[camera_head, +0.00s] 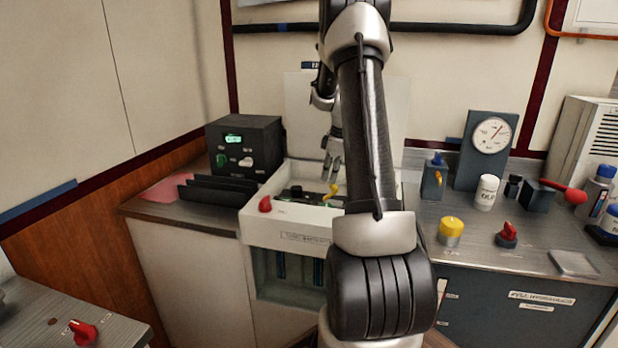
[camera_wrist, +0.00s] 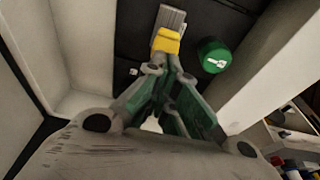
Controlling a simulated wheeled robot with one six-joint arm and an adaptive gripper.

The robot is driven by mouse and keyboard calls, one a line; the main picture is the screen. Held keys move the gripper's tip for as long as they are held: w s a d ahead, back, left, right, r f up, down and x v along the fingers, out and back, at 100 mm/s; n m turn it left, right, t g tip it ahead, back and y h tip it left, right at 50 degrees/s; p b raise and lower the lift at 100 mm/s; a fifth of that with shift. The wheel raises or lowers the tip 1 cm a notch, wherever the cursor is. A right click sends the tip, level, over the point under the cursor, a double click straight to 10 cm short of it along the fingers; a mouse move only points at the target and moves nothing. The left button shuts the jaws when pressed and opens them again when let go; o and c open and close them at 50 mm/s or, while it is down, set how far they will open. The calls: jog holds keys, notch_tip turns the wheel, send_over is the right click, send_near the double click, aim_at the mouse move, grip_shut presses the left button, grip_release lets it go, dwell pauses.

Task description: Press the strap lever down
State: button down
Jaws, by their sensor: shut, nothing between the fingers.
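A lever with a yellow end (camera_head: 333,191) stands in the white open box in the head view; it looks like the strap lever. In the wrist view, its yellow end (camera_wrist: 166,41) joins a grey ribbed strip (camera_wrist: 172,18). My gripper (camera_head: 330,178) points down into the box, just above or behind the yellow end. In the wrist view, the closed fingertips of my gripper (camera_wrist: 160,68) are right beside the yellow end and hold nothing. I cannot tell whether they touch it. The lever's base is partly hidden.
The white box (camera_head: 290,235) has raised walls around the lever. A green round knob (camera_wrist: 212,55) is right of the lever in the wrist view. A dark control box (camera_head: 243,145) stands left. The right counter holds a gauge (camera_head: 490,135) and bottles.

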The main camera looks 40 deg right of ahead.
jog(key=s+t+y, duration=0.1)
jog(key=s+d+f+t, duration=0.1)
jog(key=s+d+t+y, duration=0.1)
jog(key=shift+d+f+y, duration=0.1)
jog(key=shift+f+y, duration=0.15)
jog(key=shift+y, duration=0.05)
jog(key=shift+s+d+f, duration=0.45)
jog(key=shift+s+f, duration=0.1)
jog(key=shift+f, duration=0.1)
jog(key=shift+d+f, duration=0.1)
